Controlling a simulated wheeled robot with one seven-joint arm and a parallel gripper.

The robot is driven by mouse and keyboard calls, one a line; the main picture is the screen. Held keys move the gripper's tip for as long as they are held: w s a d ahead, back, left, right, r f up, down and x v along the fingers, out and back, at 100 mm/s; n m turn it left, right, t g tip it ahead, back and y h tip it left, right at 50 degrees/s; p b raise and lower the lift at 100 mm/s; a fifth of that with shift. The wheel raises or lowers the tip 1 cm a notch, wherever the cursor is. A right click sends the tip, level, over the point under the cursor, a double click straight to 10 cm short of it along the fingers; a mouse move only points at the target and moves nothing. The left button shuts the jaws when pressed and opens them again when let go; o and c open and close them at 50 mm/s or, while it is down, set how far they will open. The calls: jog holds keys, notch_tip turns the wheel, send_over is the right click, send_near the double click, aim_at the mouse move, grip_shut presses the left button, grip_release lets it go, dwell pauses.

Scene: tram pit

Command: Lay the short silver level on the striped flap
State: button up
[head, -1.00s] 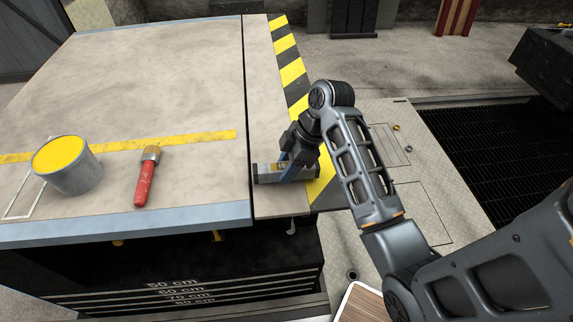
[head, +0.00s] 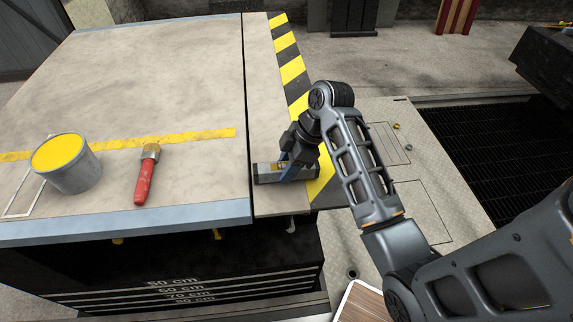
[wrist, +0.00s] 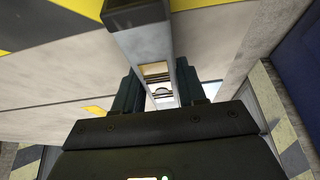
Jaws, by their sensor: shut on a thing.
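The short silver level (head: 268,173) is at the near end of the striped flap (head: 262,110), a narrow board with a yellow-and-black edge along the right of the bench top. My gripper (head: 290,168) is shut on the level around its middle. In the wrist view the level (wrist: 152,50) runs away between the two fingers (wrist: 165,88), with its vial window showing. The level lies flat, crosswise on the flap and close to its front edge. I cannot tell whether its underside touches the flap. My arm hides part of the flap's near right corner.
A paint pot full of yellow (head: 70,170) and a red-handled brush (head: 146,178) stand and lie on the bench top (head: 170,80) to the left. A dark gap separates bench and flap. A grated pit (head: 480,150) is at the right. The flap's far part is clear.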

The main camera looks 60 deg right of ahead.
jog(key=shift+f, duration=0.3)
jog(key=o, duration=1.2)
jog(key=p+v, duration=0.1)
jog(key=v, duration=0.7)
jog(key=shift+a, duration=0.1)
